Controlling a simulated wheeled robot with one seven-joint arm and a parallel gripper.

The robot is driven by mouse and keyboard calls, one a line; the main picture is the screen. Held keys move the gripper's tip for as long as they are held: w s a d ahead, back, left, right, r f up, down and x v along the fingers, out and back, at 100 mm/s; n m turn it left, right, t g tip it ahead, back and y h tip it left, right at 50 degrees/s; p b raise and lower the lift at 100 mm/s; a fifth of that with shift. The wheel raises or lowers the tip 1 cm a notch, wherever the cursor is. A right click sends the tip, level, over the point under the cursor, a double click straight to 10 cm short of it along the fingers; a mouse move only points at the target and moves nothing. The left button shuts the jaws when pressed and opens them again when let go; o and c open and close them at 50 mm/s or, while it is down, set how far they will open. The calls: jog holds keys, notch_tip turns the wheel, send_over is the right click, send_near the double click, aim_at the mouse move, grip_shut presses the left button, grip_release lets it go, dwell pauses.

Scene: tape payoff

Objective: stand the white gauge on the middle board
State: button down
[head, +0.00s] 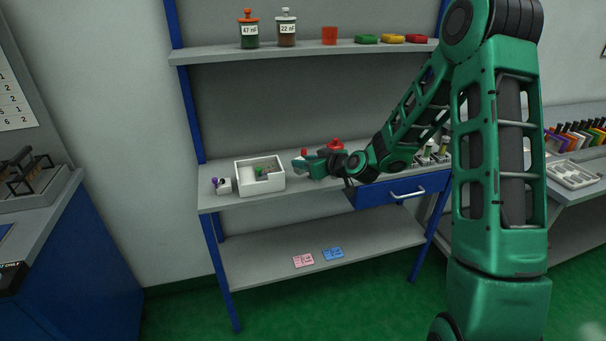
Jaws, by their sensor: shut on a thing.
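The middle board (215,201) is the grey worktop of the blue-legged rack, between an upper shelf and a lower one. My gripper (300,163) is over this board, just right of a white open box. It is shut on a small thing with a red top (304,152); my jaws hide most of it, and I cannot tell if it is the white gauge. A small white piece with a purple knob (221,185) stands at the board's left end, left of the box. I cannot make out for sure which piece is the gauge.
The white box (259,186) holds small green and grey parts. A red-topped thing (335,145) is behind my gripper. Jars (249,30) and coloured pieces stand on the upper shelf. Pink (303,260) and blue (333,253) cards lie on the lower board. A blue drawer (390,192) hangs at right.

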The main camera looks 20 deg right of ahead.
aim_at(303, 172)
jog(key=shift+w+f, duration=0.1)
jog(key=shift+f, duration=1.9)
jog(key=c, duration=1.8)
grip_release()
jog(key=shift+f, duration=0.1)
jog(key=shift+o, duration=0.2)
